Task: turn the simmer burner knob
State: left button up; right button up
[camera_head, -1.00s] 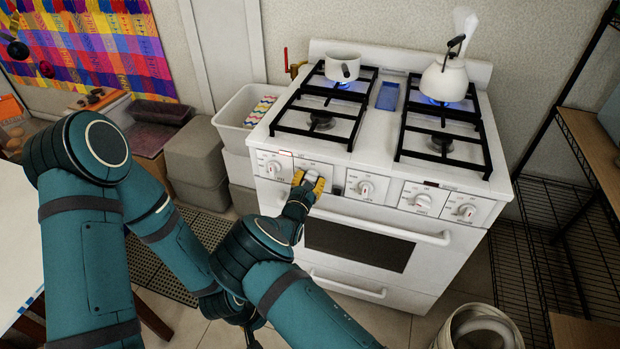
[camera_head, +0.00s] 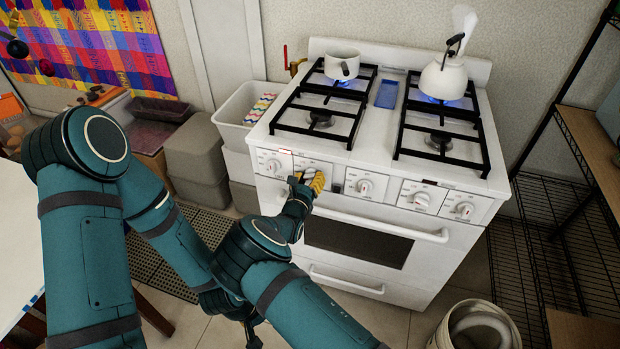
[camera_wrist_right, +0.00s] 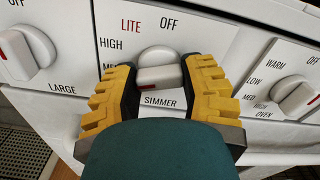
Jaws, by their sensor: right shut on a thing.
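The simmer burner knob (camera_wrist_right: 160,72) is white, on the stove's front panel, above the word SIMMER. Its raised grip lies about level in the right wrist view, with the red mark at its left end, towards the HIGH and MED side of the dial. My right gripper (camera_head: 307,180) is shut on this knob. In the right wrist view its yellow ridged fingers (camera_wrist_right: 158,88) stand on either side of the knob. In the head view the gripper mostly hides the knob. My left gripper (camera_head: 243,318) hangs low, largely hidden behind my right arm.
The white stove (camera_head: 330,261) has more knobs on both sides. A saucepan (camera_head: 341,64) and a kettle (camera_head: 444,77) stand over blue flames. The oven handle (camera_head: 385,227) runs just below the panel. A bin (camera_head: 478,325) stands at the lower right.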

aim_at(310, 176)
jog(key=o, duration=1.2)
jog(key=shift+r, duration=0.1)
notch_tip(310, 176, up, 10)
jog(key=shift+f, duration=0.1)
jog(key=shift+f, duration=0.1)
